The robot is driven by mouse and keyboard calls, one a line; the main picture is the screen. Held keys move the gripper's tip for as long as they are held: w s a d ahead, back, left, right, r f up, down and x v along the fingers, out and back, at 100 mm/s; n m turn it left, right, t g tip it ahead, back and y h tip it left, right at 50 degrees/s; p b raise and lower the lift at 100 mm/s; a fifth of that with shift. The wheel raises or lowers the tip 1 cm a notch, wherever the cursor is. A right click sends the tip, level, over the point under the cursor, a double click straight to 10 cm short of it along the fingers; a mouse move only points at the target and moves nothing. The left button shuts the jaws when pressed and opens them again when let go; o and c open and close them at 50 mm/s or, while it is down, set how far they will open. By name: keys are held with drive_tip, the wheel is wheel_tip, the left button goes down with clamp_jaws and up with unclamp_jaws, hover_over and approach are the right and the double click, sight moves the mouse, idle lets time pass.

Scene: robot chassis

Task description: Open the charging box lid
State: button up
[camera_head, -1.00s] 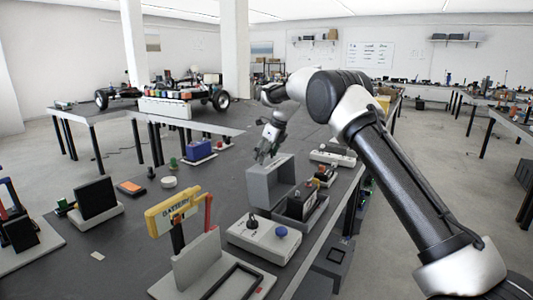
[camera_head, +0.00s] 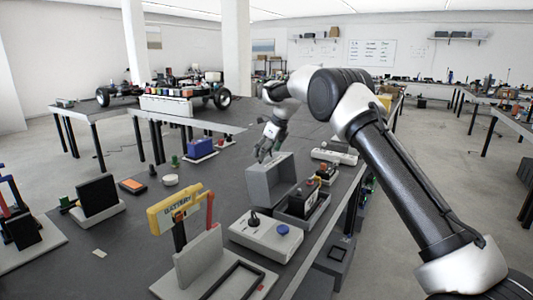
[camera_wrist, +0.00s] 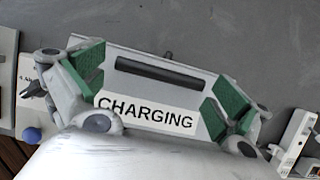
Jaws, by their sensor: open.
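The charging box is a grey tray (camera_head: 317,216) near the table's right edge, with a dark block with red on top inside it. Its grey lid (camera_head: 262,190) stands raised at the tray's left, hollow side partly showing. In the wrist view the lid (camera_wrist: 185,62) shows a dark bar and a white label reading CHARGING. My gripper (camera_head: 264,156) is open at the lid's upper edge in the head view. In the wrist view its green-padded fingers (camera_wrist: 158,88) are spread either side of the label. I cannot tell whether they touch the lid.
A white box with a blue button (camera_head: 264,236) stands in front of the tray. A white power strip (camera_head: 334,156) lies beyond. A yellow battery stand (camera_head: 174,212) is at the front.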

drive_tip(key=v, duration=1.2)
